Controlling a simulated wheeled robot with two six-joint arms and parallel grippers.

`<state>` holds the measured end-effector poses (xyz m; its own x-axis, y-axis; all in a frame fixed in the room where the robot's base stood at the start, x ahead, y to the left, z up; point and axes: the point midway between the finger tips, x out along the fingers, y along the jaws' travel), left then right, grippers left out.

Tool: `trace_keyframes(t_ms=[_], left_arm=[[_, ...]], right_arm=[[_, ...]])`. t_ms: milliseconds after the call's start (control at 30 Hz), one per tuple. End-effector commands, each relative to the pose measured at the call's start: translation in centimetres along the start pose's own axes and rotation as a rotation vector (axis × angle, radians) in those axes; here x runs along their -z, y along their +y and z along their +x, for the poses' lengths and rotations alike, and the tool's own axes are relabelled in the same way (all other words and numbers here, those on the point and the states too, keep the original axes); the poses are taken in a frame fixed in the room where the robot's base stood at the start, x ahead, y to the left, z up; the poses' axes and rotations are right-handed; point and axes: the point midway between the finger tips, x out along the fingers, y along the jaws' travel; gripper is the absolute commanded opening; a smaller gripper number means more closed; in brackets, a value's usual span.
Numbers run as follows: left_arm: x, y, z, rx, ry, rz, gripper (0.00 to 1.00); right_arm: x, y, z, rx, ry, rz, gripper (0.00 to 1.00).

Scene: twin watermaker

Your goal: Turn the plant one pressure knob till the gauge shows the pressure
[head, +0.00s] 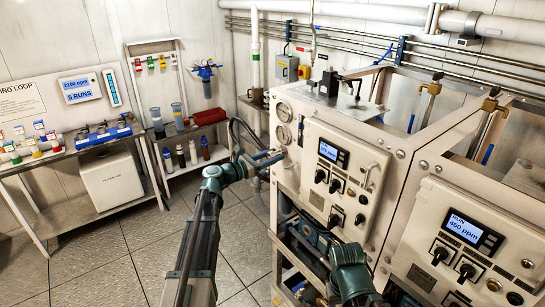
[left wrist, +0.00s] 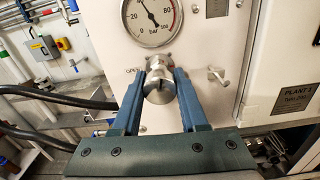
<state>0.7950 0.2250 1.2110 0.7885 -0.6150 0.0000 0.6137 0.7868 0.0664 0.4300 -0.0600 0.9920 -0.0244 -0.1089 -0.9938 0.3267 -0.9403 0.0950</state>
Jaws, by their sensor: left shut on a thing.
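The plant one pressure knob (left wrist: 158,87) is a round silver knob on the white panel in the left wrist view, below the pressure gauge. An "OPEN" mark is beside it. My left gripper (left wrist: 159,80) is shut on the knob, one blue finger on each side. The gauge (left wrist: 151,22) is marked in bar with a red band at its upper right. Its needle points up and left; its top is cut off, so I cannot read it exactly. My right gripper is not visible.
A small metal tap handle (left wrist: 217,75) sticks out right of the knob. The plant one control box (head: 340,180) has a display, black knobs and a handle. A second plant panel (head: 463,240) stands right. Dark hoses (head: 240,135) run left of the gripper.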

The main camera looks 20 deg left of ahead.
Motion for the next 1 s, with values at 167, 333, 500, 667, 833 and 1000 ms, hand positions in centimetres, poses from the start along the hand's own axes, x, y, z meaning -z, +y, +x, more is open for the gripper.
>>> trace_keyframes(t_ms=[167,333,500,667,833,1000], left_arm=[[0.0,0.01,-0.01,0.0,0.0,0.084,0.0],[0.0,0.03,-0.01,0.0,0.0,0.269,0.0],[0.0,0.04,-0.02,0.0,0.0,0.4,0.0],[0.0,0.04,-0.02,0.0,0.0,0.443,0.0],[0.0,0.03,-0.02,0.0,0.0,0.443,0.0],[0.0,0.03,-0.02,0.0,0.0,0.441,0.59]], right_arm=[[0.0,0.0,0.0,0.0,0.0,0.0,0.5],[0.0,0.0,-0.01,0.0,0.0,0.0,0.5],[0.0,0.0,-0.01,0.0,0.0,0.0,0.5],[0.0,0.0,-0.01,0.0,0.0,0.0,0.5],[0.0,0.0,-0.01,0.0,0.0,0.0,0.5],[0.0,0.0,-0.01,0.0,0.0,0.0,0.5]])
